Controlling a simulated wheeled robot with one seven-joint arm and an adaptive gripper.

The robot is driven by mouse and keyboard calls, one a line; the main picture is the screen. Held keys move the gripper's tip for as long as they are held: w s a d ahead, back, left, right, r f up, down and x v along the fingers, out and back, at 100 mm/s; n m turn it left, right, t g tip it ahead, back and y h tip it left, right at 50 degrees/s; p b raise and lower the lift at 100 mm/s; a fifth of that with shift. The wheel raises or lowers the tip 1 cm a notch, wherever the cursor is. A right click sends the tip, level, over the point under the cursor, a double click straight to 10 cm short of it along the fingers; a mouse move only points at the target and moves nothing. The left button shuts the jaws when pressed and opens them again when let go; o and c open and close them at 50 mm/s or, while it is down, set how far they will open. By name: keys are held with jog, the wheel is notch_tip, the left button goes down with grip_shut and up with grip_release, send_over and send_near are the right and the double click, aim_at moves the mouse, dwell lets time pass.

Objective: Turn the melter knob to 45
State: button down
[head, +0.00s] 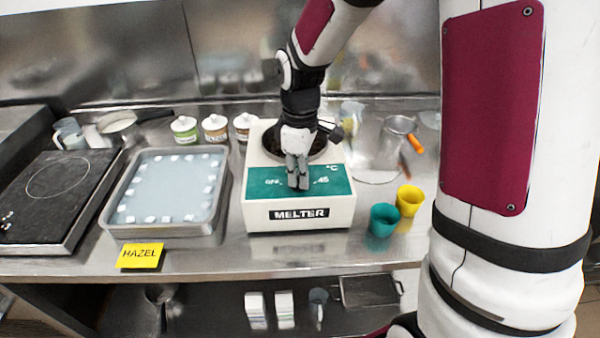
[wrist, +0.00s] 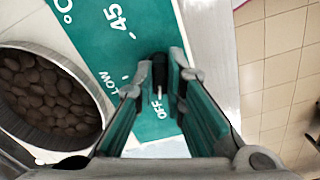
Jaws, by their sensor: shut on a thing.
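The melter (head: 299,214) is a white box with a teal top panel and a front label reading MELTER. Its panel (wrist: 90,25) carries the marks OFF, LOW and 45. My gripper (head: 298,185) points down onto the panel between OFF and 45. In the wrist view my gripper (wrist: 163,75) is shut on the dark knob (wrist: 158,88), with a finger on either side. A short white line on the knob appears to point toward OFF. Most of the knob is hidden by the fingers, and the head view hides it.
The melter's round well (wrist: 48,95) holds brown pieces. A metal tray (head: 165,230) with white pieces and a HAZEL card (head: 141,256) are left. Teal (head: 383,220) and yellow (head: 409,201) cups stand right. Several lidded jars (head: 215,128) stand behind.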

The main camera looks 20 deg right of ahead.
jog(key=m, duration=0.7)
jog(key=shift+a+r+p, duration=0.1)
jog(key=shift+p, duration=0.3)
jog(key=m, duration=0.4)
jog(key=m+p, duration=0.1)
jog(key=m, duration=0.2)
jog(key=shift+a+m, duration=0.15)
jog(key=shift+m, duration=0.15)
jog(key=m+p, duration=0.1)
jog(key=m, duration=0.2)
jog(key=shift+m, duration=0.3)
jog(key=m+p, duration=0.1)
jog(key=m, duration=0.2)
jog(key=shift+m+p, duration=0.3)
jog(key=shift+p, duration=0.05)
jog(key=m+p, duration=0.2)
jog(key=m, duration=0.4)
jog(key=shift+w, duration=0.2)
